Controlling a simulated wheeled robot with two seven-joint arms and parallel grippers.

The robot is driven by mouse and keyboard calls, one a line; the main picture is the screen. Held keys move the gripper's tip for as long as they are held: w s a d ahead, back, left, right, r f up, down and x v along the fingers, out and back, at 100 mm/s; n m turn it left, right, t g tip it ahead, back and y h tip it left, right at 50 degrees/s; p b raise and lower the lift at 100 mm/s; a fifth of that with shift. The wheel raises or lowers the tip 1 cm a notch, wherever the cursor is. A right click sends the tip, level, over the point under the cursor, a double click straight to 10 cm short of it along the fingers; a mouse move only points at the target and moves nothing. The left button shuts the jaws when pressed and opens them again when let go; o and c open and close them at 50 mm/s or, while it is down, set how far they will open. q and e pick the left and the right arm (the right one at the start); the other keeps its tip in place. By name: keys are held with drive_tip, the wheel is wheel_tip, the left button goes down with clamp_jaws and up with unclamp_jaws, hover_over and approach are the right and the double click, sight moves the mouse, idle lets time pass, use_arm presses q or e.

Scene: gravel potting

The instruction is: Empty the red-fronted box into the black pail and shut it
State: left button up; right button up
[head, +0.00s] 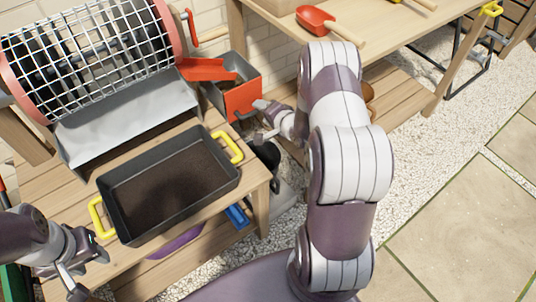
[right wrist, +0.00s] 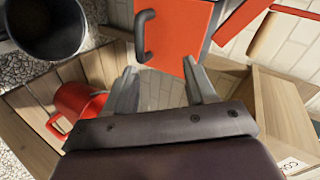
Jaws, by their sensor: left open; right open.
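The red-fronted box (head: 243,98) is a grey open-topped box at the right end of the bench, below a red chute. Its red front with a dark handle (right wrist: 145,36) also shows in the right wrist view. My right gripper (head: 262,122) is open and empty just in front of that panel; its fingers (right wrist: 162,84) are apart from the handle. The black pail (right wrist: 48,28) is at the upper left of the right wrist view; its contents are too dark to tell. My left gripper (head: 82,270) is open and empty near the tray's front left corner.
A black tray (head: 118,214) with yellow handles holds dark material on the bench. A wire-mesh drum (head: 90,45) stands behind it. A red scoop (head: 315,20) lies on the back shelf. A red mug (right wrist: 82,106) and a wooden crate (right wrist: 285,112) flank my right gripper.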

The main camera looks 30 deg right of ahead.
sight(252, 113)
wheel_tip(252, 113, down, 6)
drive_tip(key=d+m+t+b, duration=0.1)
drive_tip(key=m+t+b, duration=0.1)
use_arm(q)
wheel_tip(252, 113, down, 12)
drive_tip(key=b, duration=0.7)
drive_tip(key=shift+s+f, duration=0.15)
use_arm(e)
drive_tip(key=shift+m+y, duration=0.4)
drive_tip(key=shift+y, duration=0.1)
drive_tip(key=x, duration=0.8)
drive_tip(key=shift+w+f, duration=0.15)
drive_tip(key=shift+w, duration=0.05)
drive_tip(key=shift+w+a+f, duration=0.1)
drive_tip(key=shift+w, duration=0.15)
drive_tip(key=shift+s, duration=0.1)
clamp_jaws()
